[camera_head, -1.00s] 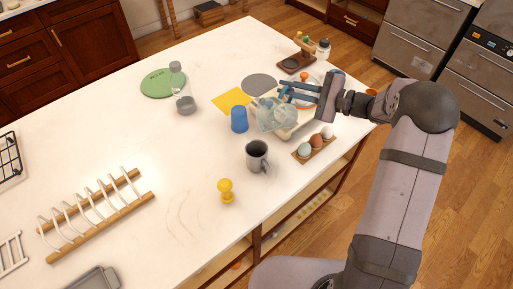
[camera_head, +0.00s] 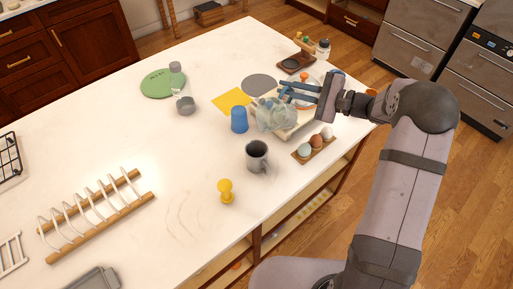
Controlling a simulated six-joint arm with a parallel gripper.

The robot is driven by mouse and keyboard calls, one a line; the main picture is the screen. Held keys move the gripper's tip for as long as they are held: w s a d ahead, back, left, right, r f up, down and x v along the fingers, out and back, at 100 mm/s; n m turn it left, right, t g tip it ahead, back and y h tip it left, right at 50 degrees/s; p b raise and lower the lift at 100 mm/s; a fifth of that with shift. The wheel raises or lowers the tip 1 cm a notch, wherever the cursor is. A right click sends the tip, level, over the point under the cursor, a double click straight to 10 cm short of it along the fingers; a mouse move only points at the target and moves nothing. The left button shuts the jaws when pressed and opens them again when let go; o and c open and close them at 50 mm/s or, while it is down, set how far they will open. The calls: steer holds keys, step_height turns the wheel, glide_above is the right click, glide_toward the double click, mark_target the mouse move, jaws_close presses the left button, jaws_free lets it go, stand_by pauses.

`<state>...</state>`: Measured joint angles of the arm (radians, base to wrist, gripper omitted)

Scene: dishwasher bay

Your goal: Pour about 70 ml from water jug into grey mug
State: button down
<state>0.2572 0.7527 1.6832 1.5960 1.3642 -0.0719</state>
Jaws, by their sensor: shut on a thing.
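The water jug (camera_head: 273,116) is clear glass and shows in the head view right of the blue cup. My gripper (camera_head: 287,93) is shut on the jug at its upper right side; the exact contact is hard to see. The jug looks tilted to the left, its mouth side near the blue cup. Its water level cannot be made out. The grey mug (camera_head: 257,155) stands upright on the counter, nearer the camera and below the jug in the picture, apart from it. The inside of the mug looks dark.
An egg holder (camera_head: 314,149) sits right of the mug; a yellow egg-cup-like object (camera_head: 226,191) stands front left. The counter's left middle is clear.

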steer(key=shift+w, duration=0.15)
stand_by(0.7)
steer(key=shift+w+d+f+m, duration=0.2)
steer(key=shift+w+d+m, duration=0.2)
steer(key=shift+m, duration=0.2)
steer(key=w+d+f+m+y+b, duration=0.1)
steer(key=w+d+f+m+y, duration=0.1)
steer(key=w+m, duration=0.4)
steer(key=shift+d+f+m+b, duration=0.3)
steer(key=shift+d+f+m, duration=0.3)
steer(key=shift+d+f, duration=0.15)
steer(key=shift+w, duration=0.1)
